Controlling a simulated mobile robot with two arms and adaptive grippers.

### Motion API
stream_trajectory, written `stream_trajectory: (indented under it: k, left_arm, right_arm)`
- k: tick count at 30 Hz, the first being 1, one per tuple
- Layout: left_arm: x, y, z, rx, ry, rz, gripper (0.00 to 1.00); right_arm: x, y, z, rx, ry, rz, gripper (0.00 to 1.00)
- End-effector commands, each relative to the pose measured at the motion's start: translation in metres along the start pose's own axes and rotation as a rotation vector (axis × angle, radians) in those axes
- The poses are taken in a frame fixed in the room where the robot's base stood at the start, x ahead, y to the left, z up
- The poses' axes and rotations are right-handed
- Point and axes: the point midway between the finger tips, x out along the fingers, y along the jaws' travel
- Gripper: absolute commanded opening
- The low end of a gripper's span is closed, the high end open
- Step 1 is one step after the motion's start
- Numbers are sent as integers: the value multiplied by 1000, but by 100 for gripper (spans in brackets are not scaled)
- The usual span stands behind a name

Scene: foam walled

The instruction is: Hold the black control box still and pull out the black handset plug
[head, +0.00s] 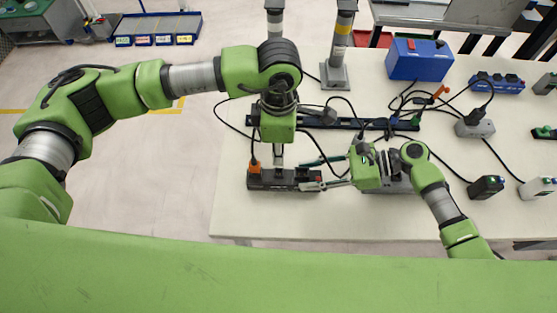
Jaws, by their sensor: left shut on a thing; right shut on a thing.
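The black control box (268,184) lies near the front left of the white table. An orange plug (254,165) with a black cable stands at its left end. My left gripper (278,165) reaches down from above and is shut on the middle of the control box. My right gripper (313,186) comes in from the right, its fingers at the right end of the box. It is shut on what seems to be the black handset plug, largely hidden by the fingers. I cannot tell whether the plug is still seated in the box.
A grey object (402,186) lies partly under my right gripper. A long black rail (340,123) with cables runs behind. A blue case (419,62), a blue socket block (497,83) and several small boxes with cables fill the right side. The front left table corner is clear.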

Motion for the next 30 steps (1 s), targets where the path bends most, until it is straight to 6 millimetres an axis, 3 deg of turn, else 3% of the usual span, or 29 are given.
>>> stream_trajectory:
  k: [6, 16, 17, 18, 19, 30]
  left_arm:
    - [-31, 0, 0, 1, 0, 1, 0]
    - [-37, 0, 0, 1, 1, -1, 0]
    - [-37, 0, 0, 1, 1, -1, 0]
    - [-36, 0, 0, 1, 1, -1, 0]
    - [-36, 0, 0, 1, 1, -1, 0]
    - [-36, 0, 0, 1, 1, -1, 0]
  right_arm:
    - [0, 0, 0, 0, 0, 1, 7]
    - [0, 0, 0, 0, 0, 1, 7]
    - [0, 0, 0, 0, 0, 1, 39]
    - [0, 0, 0, 0, 0, 1, 50]
    - [0, 0, 0, 0, 0, 1, 54]
    - [-2, 0, 0, 0, 1, 0, 54]
